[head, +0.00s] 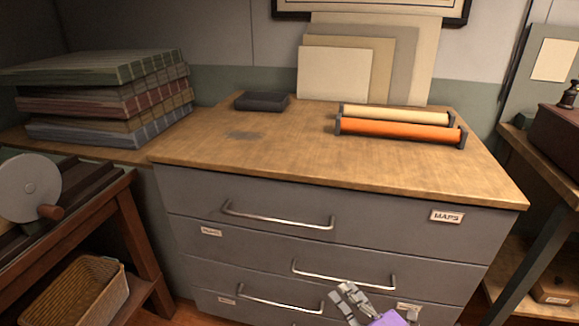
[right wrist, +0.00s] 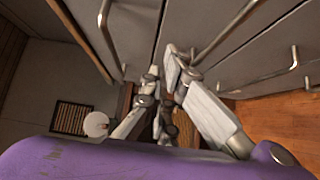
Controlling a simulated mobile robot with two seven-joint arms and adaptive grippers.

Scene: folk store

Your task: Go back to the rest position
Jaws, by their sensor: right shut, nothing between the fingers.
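My right gripper (head: 349,296) shows at the bottom of the head view, in front of the lower drawers of the grey cabinet (head: 330,205). It is shut and holds nothing. In the right wrist view its two fingers (right wrist: 162,72) point toward the drawer fronts, with metal handles on both sides. Whether the fingers touch the cabinet I cannot tell. My left gripper is in neither view.
On the wooden top (head: 225,160) lie an orange roll (head: 400,131), a cream roll (head: 395,115) and a dark box (head: 261,101). Stacked folders (head: 105,95) stand left. A bench with a wicker basket (head: 80,290) is left; a side table (head: 555,165) is right.

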